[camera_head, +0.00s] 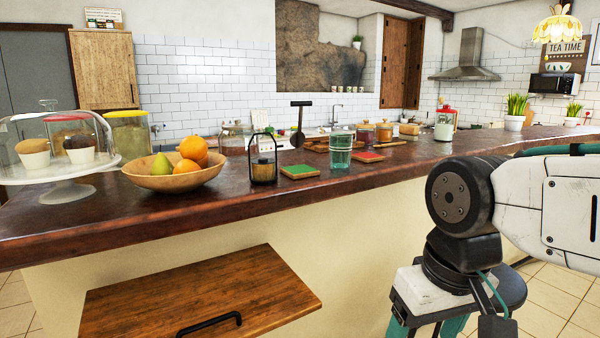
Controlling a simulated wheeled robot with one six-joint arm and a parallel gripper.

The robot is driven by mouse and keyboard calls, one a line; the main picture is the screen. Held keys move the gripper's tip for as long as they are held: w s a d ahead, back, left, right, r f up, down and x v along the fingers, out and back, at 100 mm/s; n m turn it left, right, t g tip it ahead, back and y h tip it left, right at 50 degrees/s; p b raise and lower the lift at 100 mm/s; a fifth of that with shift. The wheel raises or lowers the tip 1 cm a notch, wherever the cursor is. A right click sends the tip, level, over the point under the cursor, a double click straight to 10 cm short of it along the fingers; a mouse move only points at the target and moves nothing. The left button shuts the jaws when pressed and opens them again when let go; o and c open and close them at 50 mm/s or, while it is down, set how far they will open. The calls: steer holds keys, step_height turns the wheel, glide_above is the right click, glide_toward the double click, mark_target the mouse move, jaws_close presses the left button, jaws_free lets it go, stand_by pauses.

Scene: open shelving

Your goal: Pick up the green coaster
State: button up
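A green coaster (300,171) with a tan wooden edge lies flat on the dark wooden counter (230,202), near its front edge. It sits between a black lantern (263,160) on its left and a clear drinking glass (341,150) on its right. Nothing covers its top. My arm shows at the right, in front of the counter, but my gripper is out of view.
A red coaster (368,157) lies right of the glass. A fruit bowl (178,179) and a domed cake stand (66,190) stand at the left. Jars and a cutting board (331,147) are behind. A wooden board with a black handle (205,295) juts out below the counter.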

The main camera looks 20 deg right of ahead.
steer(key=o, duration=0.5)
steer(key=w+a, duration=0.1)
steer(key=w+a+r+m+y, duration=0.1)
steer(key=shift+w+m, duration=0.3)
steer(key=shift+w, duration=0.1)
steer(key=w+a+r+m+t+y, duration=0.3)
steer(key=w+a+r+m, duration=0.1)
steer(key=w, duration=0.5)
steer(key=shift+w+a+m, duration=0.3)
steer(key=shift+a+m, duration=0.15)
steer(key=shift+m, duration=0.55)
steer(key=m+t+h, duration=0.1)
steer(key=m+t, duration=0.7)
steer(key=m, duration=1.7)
glide_toward(300, 169)
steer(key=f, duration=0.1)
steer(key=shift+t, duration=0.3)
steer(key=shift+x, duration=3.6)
